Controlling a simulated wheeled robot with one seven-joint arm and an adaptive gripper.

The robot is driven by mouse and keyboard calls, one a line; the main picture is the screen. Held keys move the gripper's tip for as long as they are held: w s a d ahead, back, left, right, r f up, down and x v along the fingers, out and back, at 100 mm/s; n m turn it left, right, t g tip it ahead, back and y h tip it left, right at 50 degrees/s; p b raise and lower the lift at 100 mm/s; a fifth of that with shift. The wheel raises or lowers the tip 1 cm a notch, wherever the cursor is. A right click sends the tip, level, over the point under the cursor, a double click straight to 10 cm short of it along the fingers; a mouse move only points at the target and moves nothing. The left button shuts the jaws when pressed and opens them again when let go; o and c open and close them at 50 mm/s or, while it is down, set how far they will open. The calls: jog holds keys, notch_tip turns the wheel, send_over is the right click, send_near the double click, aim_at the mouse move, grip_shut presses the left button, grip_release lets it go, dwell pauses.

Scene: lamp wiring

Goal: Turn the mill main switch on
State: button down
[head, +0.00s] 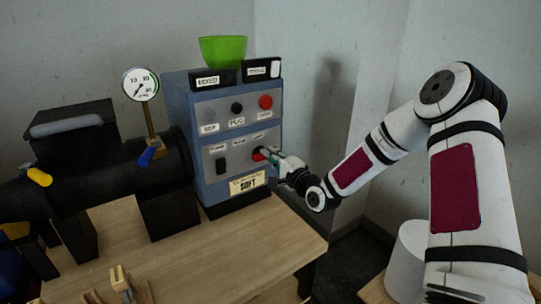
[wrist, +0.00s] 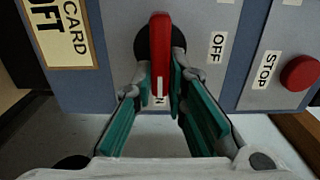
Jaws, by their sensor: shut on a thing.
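The main switch is a red handle (wrist: 160,50) on a dark round base, on the front panel of a blue-grey control box (head: 207,185). In the head view the red switch (head: 258,156) shows only partly beside my gripper (head: 271,156). In the wrist view my gripper (wrist: 160,82) has its green-padded fingers closed on both sides of the handle. The handle's white mark points down in that picture, at a mostly covered label whose visible letter looks like N. The OFF label (wrist: 217,47) is to the right of the handle.
A red STOP button (wrist: 299,73) is right of the switch in the wrist view. The box also has a black knob (head: 237,107), a red button (head: 265,102) and a green bowl (head: 222,50) on top. A black machine with a gauge (head: 140,84) stands left on the wooden table (head: 215,250).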

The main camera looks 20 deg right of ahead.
dwell(0.4)
jog(key=c, duration=1.6)
grip_release()
jog(key=v, duration=1.2)
